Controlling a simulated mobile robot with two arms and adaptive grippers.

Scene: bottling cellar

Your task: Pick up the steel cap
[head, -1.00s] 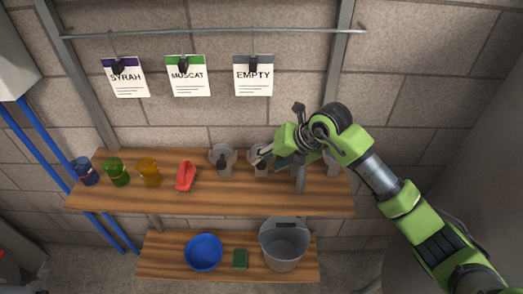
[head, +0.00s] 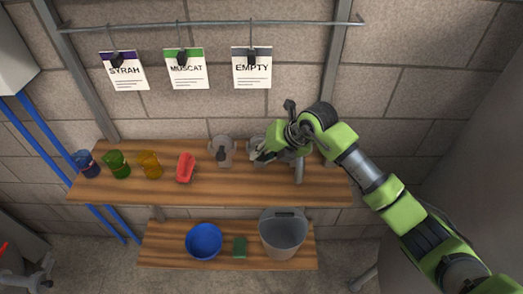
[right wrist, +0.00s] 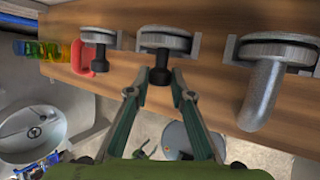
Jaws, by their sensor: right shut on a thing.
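A steel cap (right wrist: 165,40) with a dark knob shows at the top middle of the right wrist view, at the wooden shelf. In the head view it is mostly hidden by my right gripper (head: 260,155). In the right wrist view my right gripper (right wrist: 157,92) has one finger on each side of the dark knob and is shut on it. The cap looks level with its neighbours; I cannot tell whether it is lifted. My left gripper is not in view.
A similar steel piece (head: 222,151) stands just left, and a steel piece with a bent pipe (right wrist: 262,90) just right. A red clamp (head: 186,168) and amber, green and blue vessels stand further left. A lower shelf holds a blue bowl (head: 204,240) and a grey bucket (head: 283,236).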

